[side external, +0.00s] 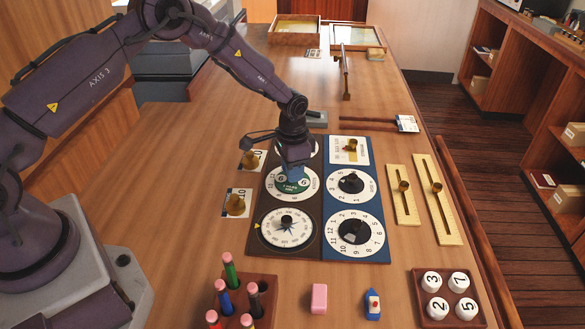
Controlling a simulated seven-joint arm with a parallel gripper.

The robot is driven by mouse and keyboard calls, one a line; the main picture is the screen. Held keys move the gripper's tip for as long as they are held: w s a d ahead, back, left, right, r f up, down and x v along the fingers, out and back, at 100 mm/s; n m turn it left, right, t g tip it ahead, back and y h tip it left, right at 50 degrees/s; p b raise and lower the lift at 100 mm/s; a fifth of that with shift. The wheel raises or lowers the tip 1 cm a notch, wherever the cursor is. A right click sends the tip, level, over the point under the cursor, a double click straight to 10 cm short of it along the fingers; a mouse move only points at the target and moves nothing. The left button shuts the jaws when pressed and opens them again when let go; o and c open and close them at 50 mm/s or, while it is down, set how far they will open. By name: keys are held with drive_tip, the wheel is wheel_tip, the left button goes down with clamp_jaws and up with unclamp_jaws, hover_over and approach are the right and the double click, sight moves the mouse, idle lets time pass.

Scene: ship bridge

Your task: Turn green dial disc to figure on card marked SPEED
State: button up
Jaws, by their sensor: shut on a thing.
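The green dial disc (289,188) has a green centre and a white numbered ring. It lies in the middle left place of the dark dial board (270,215). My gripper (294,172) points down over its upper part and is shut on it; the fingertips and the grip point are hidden. Cards lie around the board under brass pieces: one at the left reads 10 (243,193), one above it ends in 0 (259,153), and a white card (362,157) is at the upper right. I cannot read the word SPEED on any of them.
A compass dial (270,228) and black-knobbed dials (367,187) surround the disc. Brass slider strips (448,235) stand to the right. The table's left part is clear.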

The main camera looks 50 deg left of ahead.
idle(0.4)
drive_tip(key=o, duration=0.9)
drive_tip(key=shift+o, duration=0.2)
drive_tip(key=shift+r, duration=0.1)
wheel_tip(320, 180, up, 13)
